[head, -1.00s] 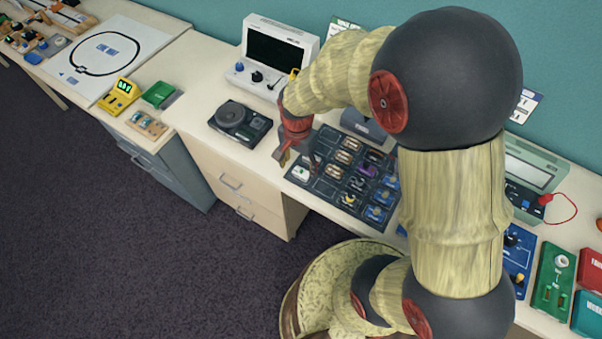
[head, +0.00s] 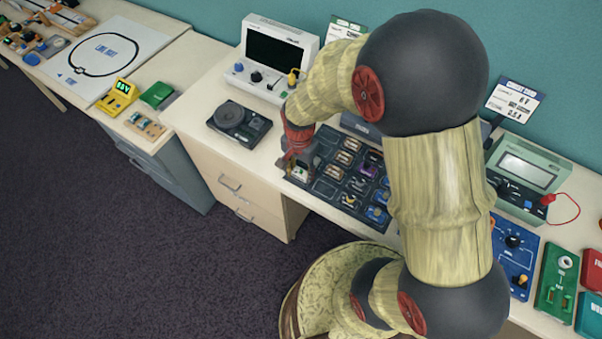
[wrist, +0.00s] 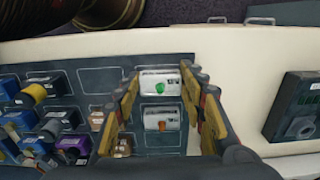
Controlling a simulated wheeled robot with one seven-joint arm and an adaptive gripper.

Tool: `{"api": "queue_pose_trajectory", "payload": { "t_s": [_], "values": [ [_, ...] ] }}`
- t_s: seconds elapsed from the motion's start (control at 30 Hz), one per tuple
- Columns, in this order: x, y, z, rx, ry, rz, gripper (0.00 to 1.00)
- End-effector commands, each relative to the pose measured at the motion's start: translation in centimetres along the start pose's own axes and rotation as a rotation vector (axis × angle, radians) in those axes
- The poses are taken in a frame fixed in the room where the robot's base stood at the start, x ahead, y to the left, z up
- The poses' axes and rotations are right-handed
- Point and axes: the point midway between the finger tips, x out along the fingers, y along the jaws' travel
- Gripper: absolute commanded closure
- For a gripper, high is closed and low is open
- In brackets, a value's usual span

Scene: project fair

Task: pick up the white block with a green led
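The white block with a green LED (wrist: 160,83) sits in the dark tray (wrist: 110,78), at its corner compartment. My gripper (wrist: 158,95) is open, with one finger on each side of this block in the wrist view; whether the fingers touch it I cannot tell. A white block with an orange LED (wrist: 161,119) lies in the neighbouring compartment, also between the fingers as seen there. In the head view my gripper (head: 299,165) is down at the tray's left corner, and the green-LED block (head: 299,172) shows partly between the fingers.
Other compartments hold blue, purple and yellow-topped blocks (wrist: 72,148). A dark device with a round dial (head: 238,122) stands left of the tray. A white oscilloscope (head: 275,55) stands behind. The table's front edge is close to the tray.

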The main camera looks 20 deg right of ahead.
Motion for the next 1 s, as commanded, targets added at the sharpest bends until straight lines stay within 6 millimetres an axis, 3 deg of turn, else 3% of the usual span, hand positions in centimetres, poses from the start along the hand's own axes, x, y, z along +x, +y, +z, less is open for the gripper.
{"api": "queue_pose_trajectory", "payload": {
  "t_s": [0.4, 0.77, 1.0],
  "values": [
    [0.0, 0.0, 0.0, 0.0, 0.0, 0.0, 0.85],
    [-0.5, 0.0, 0.0, 0.0, 0.001, -0.001, 0.85],
    [-3.5, -0.1, 0.0, 0.0, 0.002, -0.002, 0.85]
  ]
}}
